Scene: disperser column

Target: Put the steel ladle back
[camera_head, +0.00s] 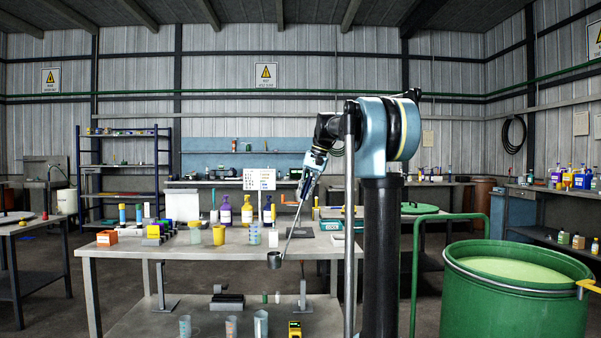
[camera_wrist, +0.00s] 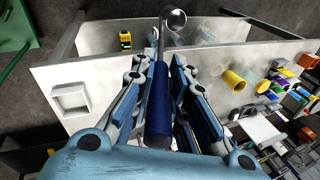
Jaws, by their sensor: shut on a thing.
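The steel ladle has a small round cup (camera_head: 274,260), a thin shaft and a dark blue handle (camera_wrist: 157,115). My gripper (camera_head: 307,186) is shut on the handle, whose sides lie between the finger pads in the wrist view (camera_wrist: 158,82). The ladle hangs at a slant, cup lowest and to the left in the head view. The cup appears in front of the workbench's (camera_head: 115,251) near edge. In the wrist view the cup (camera_wrist: 173,21) is beyond the fingertips. I cannot tell what it contains.
An open green drum (camera_head: 512,305) of pale green liquid stands at the right, beside a green rail (camera_head: 415,265). The bench carries a yellow cup (camera_head: 219,236), bottles and an orange box (camera_head: 107,238). A white square frame (camera_wrist: 72,98) lies on a clearer bench end.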

